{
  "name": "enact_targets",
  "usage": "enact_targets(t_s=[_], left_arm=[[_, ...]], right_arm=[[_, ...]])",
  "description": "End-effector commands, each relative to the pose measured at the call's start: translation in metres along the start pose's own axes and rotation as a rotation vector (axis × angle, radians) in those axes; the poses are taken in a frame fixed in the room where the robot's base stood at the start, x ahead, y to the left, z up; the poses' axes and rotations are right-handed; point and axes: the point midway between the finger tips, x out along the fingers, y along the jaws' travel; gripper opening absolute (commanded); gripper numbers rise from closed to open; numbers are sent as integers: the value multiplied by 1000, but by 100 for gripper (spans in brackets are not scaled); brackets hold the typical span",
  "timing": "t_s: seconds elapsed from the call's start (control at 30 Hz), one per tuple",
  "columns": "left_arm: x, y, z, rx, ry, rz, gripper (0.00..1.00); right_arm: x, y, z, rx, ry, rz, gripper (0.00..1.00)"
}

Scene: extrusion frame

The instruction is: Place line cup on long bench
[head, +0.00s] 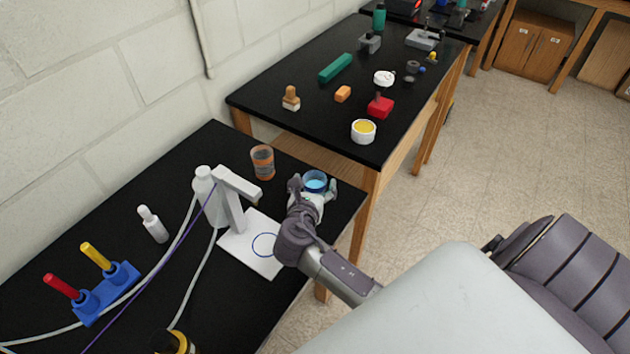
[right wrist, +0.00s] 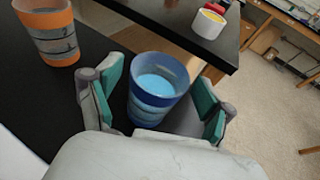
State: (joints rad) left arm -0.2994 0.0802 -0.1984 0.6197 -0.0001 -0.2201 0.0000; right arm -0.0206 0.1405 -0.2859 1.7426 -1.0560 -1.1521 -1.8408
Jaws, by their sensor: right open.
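A blue cup (head: 315,181) with darker bands and light blue contents stands upright on the near black bench (head: 130,185), close to its right end. My right gripper (head: 313,188) is open around it, one finger on each side. In the right wrist view the blue cup (right wrist: 157,88) sits between the green finger pads, with gaps visible. An orange cup (head: 262,162) with grey bands stands on the same bench, left of the gripper. I cannot tell which banded cup is the line cup. A second black bench (head: 290,80) stands beyond. My left gripper is not in view.
A white stand (head: 235,205) with a bottle, cables and a blue rack (head: 107,292) occupy the near bench. The far bench holds a yellow-filled white cup (head: 363,131), a red block (head: 380,107) and several other items. Its left front corner is clear. A gap separates the benches.

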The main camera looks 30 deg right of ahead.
Motion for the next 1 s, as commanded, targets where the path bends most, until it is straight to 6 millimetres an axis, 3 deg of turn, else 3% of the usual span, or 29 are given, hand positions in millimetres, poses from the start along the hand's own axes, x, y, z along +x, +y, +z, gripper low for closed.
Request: enact_targets(t_s=[0.3,0.5,1.0], left_arm=[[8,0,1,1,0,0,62],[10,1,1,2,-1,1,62],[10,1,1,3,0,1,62]], right_arm=[[-69,0,-1,3,2,2,81],[-97,0,0,2,0,0,81],[-106,0,1,1,-1,-1,81]])
